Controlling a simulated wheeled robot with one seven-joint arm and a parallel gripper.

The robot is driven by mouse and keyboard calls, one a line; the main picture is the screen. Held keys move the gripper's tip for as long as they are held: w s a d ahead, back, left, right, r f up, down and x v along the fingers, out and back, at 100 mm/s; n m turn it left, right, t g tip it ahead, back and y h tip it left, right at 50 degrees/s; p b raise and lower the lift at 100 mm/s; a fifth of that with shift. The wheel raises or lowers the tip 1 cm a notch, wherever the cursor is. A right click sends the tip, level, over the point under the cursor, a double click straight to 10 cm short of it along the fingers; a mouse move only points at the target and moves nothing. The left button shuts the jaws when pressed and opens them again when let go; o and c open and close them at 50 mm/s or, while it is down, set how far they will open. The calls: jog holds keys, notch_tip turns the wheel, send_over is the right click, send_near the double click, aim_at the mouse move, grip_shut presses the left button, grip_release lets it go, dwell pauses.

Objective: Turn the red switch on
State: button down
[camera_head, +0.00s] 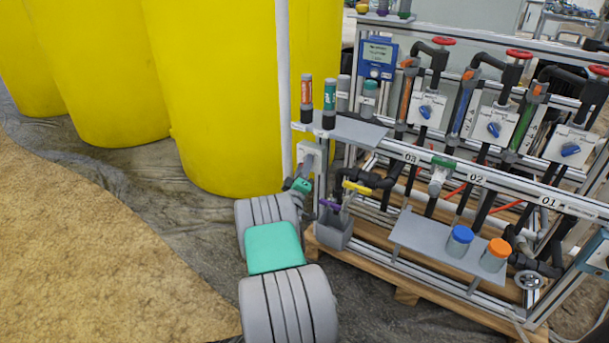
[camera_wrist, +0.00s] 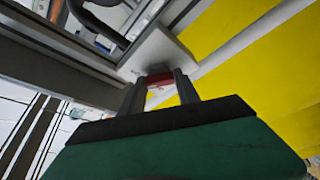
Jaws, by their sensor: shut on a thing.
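The red switch (camera_wrist: 160,92) shows in the wrist view as a small red piece on the face of a pale box (camera_wrist: 160,50). My gripper (camera_wrist: 161,78) reaches up to it, with one finger on each side, and is shut on it. The finger tips meet or nearly meet the box face. In the head view my gripper (camera_head: 305,177) is at the pale box (camera_head: 312,150) at the skid's left end. The red switch is hidden there. I cannot tell which way the switch is turned.
Large yellow tanks (camera_head: 225,90) stand behind and left of my arm. A grey shelf (camera_head: 345,131) with bottles is just above the box. A grey container (camera_head: 334,229) and a yellow-handled valve (camera_head: 357,187) are close to the right. Blue-knob switch boxes (camera_head: 494,129) are farther right.

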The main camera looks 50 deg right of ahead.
jog(key=shift+f+m+g+h, duration=0.1)
jog(key=shift+m+g+h, duration=0.2)
jog(key=shift+m, duration=1)
jog(key=c, duration=0.9)
grip_release()
jog(key=p+v, duration=0.1)
jog(key=v, duration=0.6)
jog(key=shift+s+a+f, duration=0.1)
jog(key=shift+a+f, duration=0.05)
jog(key=shift+a, duration=0.2)
